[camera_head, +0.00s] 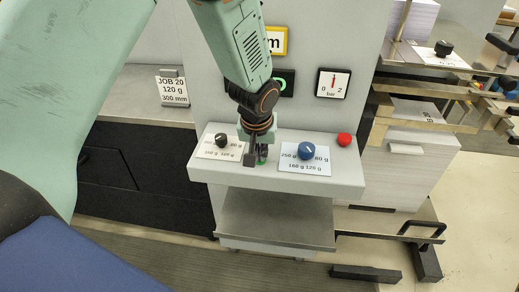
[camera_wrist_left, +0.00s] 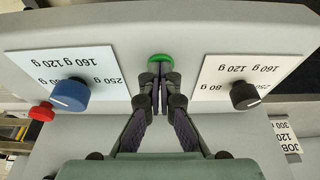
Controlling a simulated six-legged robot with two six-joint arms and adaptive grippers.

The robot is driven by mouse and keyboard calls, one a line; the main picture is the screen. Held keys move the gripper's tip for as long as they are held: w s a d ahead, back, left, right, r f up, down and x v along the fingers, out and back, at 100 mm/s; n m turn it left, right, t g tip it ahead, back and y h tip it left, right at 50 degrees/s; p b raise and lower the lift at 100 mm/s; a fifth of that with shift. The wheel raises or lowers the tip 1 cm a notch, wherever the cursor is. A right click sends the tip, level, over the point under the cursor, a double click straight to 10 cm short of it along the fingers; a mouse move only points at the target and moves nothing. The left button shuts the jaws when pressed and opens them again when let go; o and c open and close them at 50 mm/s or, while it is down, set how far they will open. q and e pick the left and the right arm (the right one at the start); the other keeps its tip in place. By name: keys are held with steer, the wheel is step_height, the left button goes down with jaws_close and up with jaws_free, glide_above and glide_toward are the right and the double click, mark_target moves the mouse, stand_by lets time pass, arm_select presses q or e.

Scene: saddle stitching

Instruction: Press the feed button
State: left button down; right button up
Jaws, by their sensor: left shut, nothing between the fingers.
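The green button (camera_wrist_left: 160,59) sits on the grey control shelf (camera_head: 346,172) between two dial plates. My left gripper (camera_wrist_left: 160,78) is shut and empty, with its fingertips at the near edge of the button in the left wrist view; I cannot tell whether they touch it. In the head view my left gripper (camera_head: 256,160) points down at the shelf and hides most of the button. My right gripper is not in view.
A black knob (camera_head: 221,139) stands left of the gripper. A blue knob (camera_head: 306,151) and a red button (camera_head: 344,139) stand to its right. A pressure gauge (camera_head: 332,83) and a job card (camera_head: 173,92) are behind. A metal tray (camera_head: 275,222) is below the shelf.

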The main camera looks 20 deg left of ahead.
arm_select(q)
step_height(320, 180, up, 4)
steer(key=p, duration=0.4)
steer(key=shift+r, duration=0.1)
steer(key=v, duration=0.9)
steer(key=shift+s+r+p, duration=0.25)
steer(key=shift+r+p, duration=0.1)
steer(key=shift+r, duration=0.05)
steer(key=shift+w+d+f, duration=0.1)
steer(key=shift+w+f, duration=0.05)
steer(key=shift+w, duration=0.05)
steer(key=s+f+m+g+b, duration=0.1)
steer(key=s+f+b, duration=0.5)
steer(key=f, duration=0.8)
steer(key=s+f+m+g+b, duration=0.1)
steer(key=s+f+b, duration=0.2)
steer(key=s+f, duration=0.85)
steer(key=s+f+g+b, duration=0.1)
steer(key=s+f+b, duration=0.5)
steer(key=s+f, duration=0.8)
step_height(320, 180, down, 2)
steer(key=shift+s+a+m+h, duration=0.25)
steer(key=shift+a+m+h, duration=0.05)
steer(key=shift+a+h, duration=0.15)
